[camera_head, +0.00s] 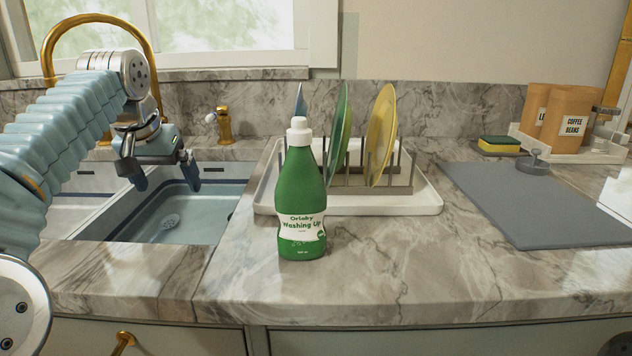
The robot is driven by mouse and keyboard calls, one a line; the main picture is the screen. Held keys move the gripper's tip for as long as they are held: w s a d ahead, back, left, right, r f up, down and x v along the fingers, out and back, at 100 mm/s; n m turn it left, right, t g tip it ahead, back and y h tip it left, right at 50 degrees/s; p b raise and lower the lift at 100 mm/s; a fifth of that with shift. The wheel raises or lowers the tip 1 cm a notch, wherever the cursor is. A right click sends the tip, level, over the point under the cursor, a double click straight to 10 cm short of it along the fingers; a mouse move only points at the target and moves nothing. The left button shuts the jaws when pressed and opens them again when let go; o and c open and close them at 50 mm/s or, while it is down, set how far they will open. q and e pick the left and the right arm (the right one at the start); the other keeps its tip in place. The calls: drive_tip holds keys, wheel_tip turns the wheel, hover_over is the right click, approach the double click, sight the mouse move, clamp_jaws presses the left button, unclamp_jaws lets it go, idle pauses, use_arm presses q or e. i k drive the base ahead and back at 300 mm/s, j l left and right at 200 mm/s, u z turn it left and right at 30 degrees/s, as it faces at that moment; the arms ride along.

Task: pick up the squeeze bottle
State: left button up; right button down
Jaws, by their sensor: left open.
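The squeeze bottle (301,198) is green with a white cap and a label reading "Washing Up". It stands upright on the marble counter, in front of the dish rack and right of the sink. My left gripper (166,181) is open and empty, with its fingers pointing down over the sink. It is left of the bottle and clearly apart from it. My right gripper is not in view.
A white dish rack (425,198) holding several plates (381,135) stands behind the bottle. The sink (205,220) is at left, with a gold faucet (98,18). A grey mat (545,205) lies at right. The counter in front and right of the bottle is clear.

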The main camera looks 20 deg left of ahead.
sight(300, 196)
drive_tip(key=k+l, duration=0.35)
drive_tip(key=l, duration=0.2)
drive_tip(key=k+l, duration=0.35)
drive_tip(key=l, duration=0.15)
drive_tip(key=k+l, duration=0.35)
drive_tip(key=l, duration=0.2)
